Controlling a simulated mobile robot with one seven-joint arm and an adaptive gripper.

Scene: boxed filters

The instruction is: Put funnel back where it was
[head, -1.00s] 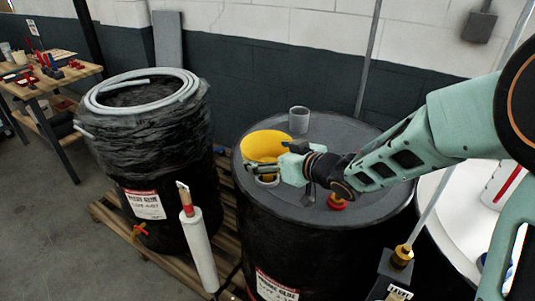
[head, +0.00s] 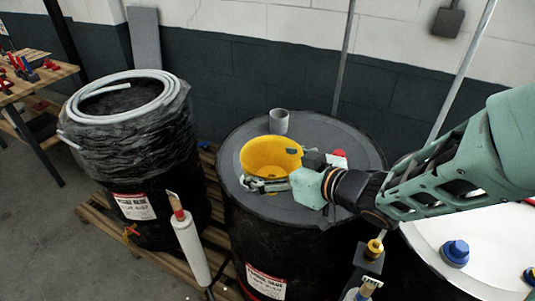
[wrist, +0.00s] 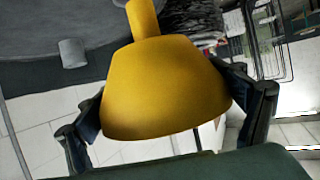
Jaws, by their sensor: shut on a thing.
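The yellow funnel (head: 272,153) is over the lid of the middle black drum (head: 235,155), its wide mouth facing up in the head view. My gripper (head: 268,184) is shut on it from the near right side. In the wrist view the funnel (wrist: 165,90) fills the space between the two fingers of my gripper (wrist: 168,108), its narrow spout toward the top edge. The spout is hidden in the head view, and I cannot tell whether it touches the lid.
A grey cup-like fitting (head: 279,121) stands on the lid behind the funnel. A red cap (head: 339,154) is right of it. A wrapped drum with a coiled hose (head: 125,80) stands left, a white-topped drum (head: 425,240) right. A wall (head: 300,50) is behind.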

